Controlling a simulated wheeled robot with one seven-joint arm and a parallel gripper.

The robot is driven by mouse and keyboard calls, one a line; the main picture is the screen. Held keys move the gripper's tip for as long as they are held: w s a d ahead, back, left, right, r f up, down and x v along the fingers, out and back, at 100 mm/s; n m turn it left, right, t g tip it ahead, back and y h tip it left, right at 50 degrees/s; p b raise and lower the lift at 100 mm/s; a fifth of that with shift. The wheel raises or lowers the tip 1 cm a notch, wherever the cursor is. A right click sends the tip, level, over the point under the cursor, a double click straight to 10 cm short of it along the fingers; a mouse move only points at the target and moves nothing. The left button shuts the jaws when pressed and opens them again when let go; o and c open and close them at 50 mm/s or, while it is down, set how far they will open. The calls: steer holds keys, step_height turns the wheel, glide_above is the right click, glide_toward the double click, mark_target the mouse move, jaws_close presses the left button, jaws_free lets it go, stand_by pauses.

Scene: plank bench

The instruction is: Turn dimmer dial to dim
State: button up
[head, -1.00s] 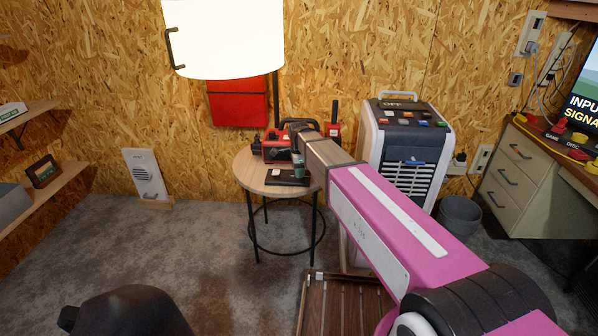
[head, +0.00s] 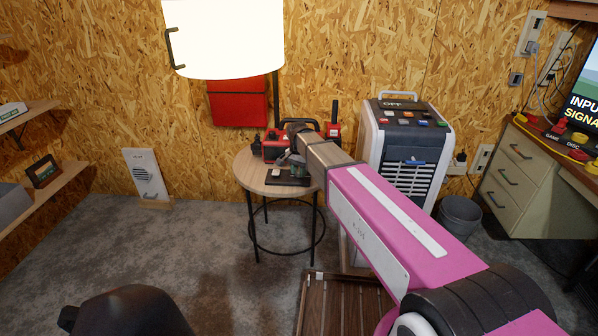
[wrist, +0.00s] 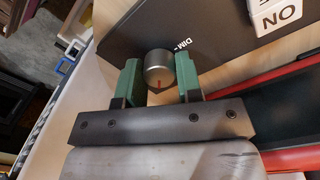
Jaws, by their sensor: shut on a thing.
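The dimmer dial (wrist: 159,66) is a small grey metal knob with a red mark on the side toward my palm in the wrist view. It stands on a dark panel (wrist: 212,28). The word DIM is printed on the panel just right of the dial, and the red mark does not point at it. My gripper (wrist: 159,80) has its two green fingers on either side of the dial and is shut on it. In the head view the panel (head: 287,182) lies on a round wooden table (head: 247,177), and my gripper (head: 292,162) partly covers it.
A white ON block (wrist: 274,16) sits on the panel, right of the dial. A red tool (head: 272,147) stands behind the panel. A lit white lamp shade (head: 225,40) hangs above the table's left side. A white cooler (head: 405,150) stands to the right.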

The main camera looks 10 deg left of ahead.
steer(key=n, duration=1.2)
steer(key=shift+n, duration=0.4)
steer(key=n, duration=0.6)
steer(key=shift+t, duration=0.3)
steer(key=n, duration=0.7)
steer(key=shift+y, duration=0.3)
steer(key=shift+n, duration=0.3)
steer(key=o, duration=0.9)
steer(key=shift+o, duration=0.2)
